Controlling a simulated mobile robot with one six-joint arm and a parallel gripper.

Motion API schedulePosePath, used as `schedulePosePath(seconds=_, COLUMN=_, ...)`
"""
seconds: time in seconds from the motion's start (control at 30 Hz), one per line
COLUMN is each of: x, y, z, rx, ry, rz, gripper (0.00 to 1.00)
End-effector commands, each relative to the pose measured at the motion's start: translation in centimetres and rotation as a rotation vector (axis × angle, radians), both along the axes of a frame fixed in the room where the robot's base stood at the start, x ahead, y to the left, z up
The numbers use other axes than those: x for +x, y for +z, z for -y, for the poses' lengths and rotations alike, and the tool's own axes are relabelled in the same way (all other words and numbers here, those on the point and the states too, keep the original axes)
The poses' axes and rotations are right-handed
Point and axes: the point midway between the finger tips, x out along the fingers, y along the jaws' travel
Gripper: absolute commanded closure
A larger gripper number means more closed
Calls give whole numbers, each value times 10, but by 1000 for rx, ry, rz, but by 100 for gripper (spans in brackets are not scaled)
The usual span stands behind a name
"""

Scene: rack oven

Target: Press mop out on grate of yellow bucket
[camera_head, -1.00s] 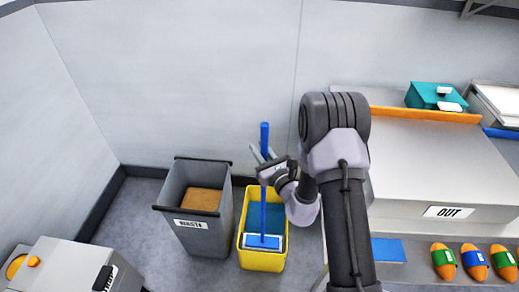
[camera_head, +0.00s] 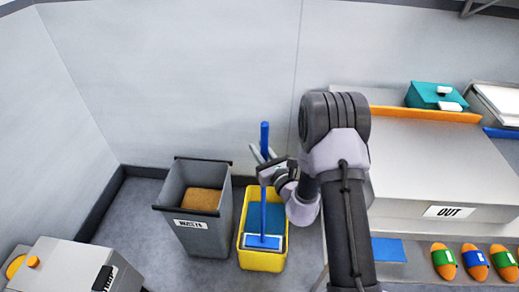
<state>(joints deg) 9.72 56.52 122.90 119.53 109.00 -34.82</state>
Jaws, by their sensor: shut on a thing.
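The blue mop (camera_head: 264,213) stands upright, its handle rising above my gripper. Its flat blue head with a pale edge (camera_head: 263,242) is in the front part of the yellow bucket (camera_head: 262,262). My gripper (camera_head: 265,172) is shut on the mop handle above the bucket. A teal-blue surface shows in the back part of the bucket behind the handle. From this view I cannot tell the grate apart, nor whether the mop head touches it.
A grey waste bin (camera_head: 203,236) with a brown thing inside stands close left of the bucket. A grey counter marked OUT (camera_head: 440,165) is on the right, with several orange loaves below. A grey machine (camera_head: 65,265) is at the lower left. The wall is behind.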

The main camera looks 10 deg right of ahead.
Motion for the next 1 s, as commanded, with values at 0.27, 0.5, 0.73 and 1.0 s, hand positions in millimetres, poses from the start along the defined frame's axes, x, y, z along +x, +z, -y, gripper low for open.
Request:
schedulePosePath(seconds=0.27, x=-1, y=-1, z=0, rx=-1, ry=1, rz=-8, gripper=100)
schedulePosePath(seconds=0.5, x=-1, y=-1, z=0, rx=-1, ry=1, rz=-7, gripper=100)
schedulePosePath(seconds=0.73, x=-1, y=2, z=0, rx=-1, ry=0, rz=-6, gripper=100)
schedulePosePath(seconds=1.0, x=-1, y=2, z=0, rx=-1, ry=0, rz=-3, gripper=100)
